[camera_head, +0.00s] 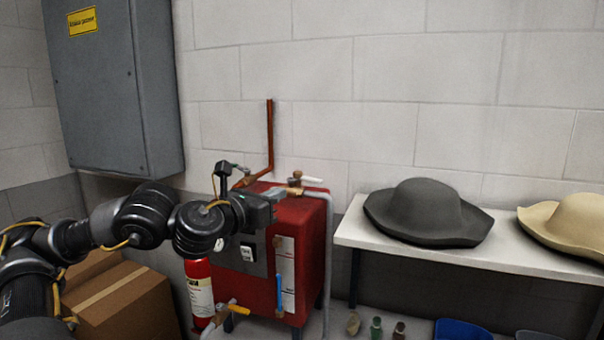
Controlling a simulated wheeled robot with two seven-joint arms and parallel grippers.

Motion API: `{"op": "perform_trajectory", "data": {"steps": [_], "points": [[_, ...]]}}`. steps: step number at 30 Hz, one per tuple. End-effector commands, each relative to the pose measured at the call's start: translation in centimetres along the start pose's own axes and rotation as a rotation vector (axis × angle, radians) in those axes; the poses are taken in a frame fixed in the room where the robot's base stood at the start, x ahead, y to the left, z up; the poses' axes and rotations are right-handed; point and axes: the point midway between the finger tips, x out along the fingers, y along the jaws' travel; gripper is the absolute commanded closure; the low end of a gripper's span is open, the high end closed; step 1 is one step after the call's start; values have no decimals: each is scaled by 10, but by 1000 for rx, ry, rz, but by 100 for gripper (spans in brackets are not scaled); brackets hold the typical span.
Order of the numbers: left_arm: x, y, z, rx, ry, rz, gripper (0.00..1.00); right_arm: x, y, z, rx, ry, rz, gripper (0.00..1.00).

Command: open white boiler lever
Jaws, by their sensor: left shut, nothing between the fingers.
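The red boiler (313,240) stands against the wall in the middle of the view. A brass valve (295,178) sits on its top, and the small white lever (312,180) points right from it. A grey pipe runs close beside the valve. My left gripper (279,196) reaches in from the left over the boiler's top front edge. Its fingertips are shut and empty, just left of and a little below the white lever. I cannot tell whether they touch the valve. The gripper and wrist hide part of the boiler's top and front. My right gripper is not in view.
A copper pipe (270,135) rises behind the boiler. A blue lever (280,294) and a yellow-handled valve (238,308) are at its front. A fire extinguisher (199,290) and cardboard box (125,305) stand left. A white table (370,243) with hats (428,210) stands right.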

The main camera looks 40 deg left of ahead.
Motion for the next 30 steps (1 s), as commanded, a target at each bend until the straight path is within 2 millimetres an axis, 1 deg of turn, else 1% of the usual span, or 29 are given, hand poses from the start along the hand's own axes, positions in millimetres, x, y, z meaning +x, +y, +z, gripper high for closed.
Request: {"op": "perform_trajectory", "data": {"steps": [1, 3, 12, 16, 21, 30], "points": [[7, -1, 4, -10, 0, -2, 100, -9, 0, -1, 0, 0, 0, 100], [17, -1, 3, -9, 2, -2, 100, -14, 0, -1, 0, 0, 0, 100], [68, -1, 1, -7, 3, -1, 100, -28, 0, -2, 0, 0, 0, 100], [86, -1, 1, -5, 2, -1, 100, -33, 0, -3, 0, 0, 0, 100], [99, 0, 0, -1, 2, 0, 100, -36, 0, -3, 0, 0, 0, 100], [102, 0, -1, 1, 2, 0, 100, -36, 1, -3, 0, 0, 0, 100]]}}
